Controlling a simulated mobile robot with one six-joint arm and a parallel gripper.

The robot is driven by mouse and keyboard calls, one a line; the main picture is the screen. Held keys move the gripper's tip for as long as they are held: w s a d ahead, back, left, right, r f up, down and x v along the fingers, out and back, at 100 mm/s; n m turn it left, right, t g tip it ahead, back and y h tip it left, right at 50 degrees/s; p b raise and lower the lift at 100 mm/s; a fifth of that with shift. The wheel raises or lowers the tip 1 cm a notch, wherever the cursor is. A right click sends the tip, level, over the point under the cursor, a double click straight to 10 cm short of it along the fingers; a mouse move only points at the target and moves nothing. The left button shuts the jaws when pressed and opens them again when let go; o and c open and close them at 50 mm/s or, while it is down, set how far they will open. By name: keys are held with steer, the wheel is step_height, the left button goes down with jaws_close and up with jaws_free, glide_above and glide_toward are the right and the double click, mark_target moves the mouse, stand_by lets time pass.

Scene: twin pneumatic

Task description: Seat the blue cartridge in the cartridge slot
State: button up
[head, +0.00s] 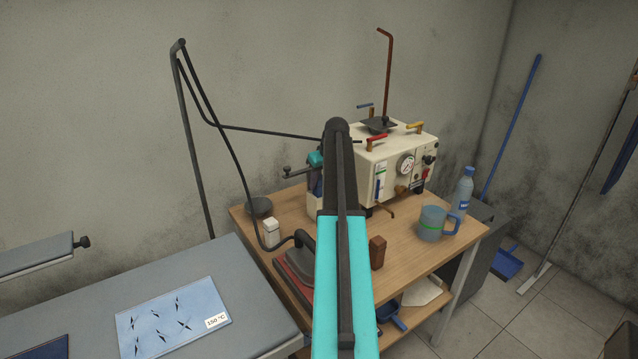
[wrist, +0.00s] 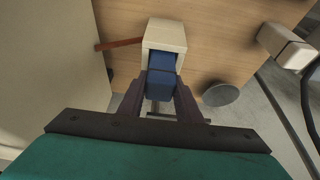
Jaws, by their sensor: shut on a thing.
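In the wrist view the blue cartridge (wrist: 159,82) is between the fingers of my gripper (wrist: 159,90), which is shut on it. Its far end lies at the open mouth of a cream, box-shaped holder (wrist: 166,34) and looks partly inside the opening. I cannot tell how deep it sits. In the head view my teal and black arm covers most of this spot. The cream holder (head: 314,207) shows only as a strip left of my arm, beside the machine. My fingertips are hidden there.
The cream machine (head: 380,160) with gauge and coloured levers stands close behind the holder. A white box (head: 271,232) and a dark disc (head: 259,207) stand to the left. A brown block (head: 377,252), mug (head: 431,223) and bottle (head: 462,190) are on the wooden table (head: 410,258).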

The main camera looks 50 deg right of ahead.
steer(key=shift+f, duration=0.5)
steer(key=shift+f, duration=0.15)
steer(key=o, duration=1.2)
steer(key=shift+c, duration=0.2)
steer(key=shift+r, duration=0.25)
steer(key=b+v, duration=0.2)
steer(key=v, duration=1)
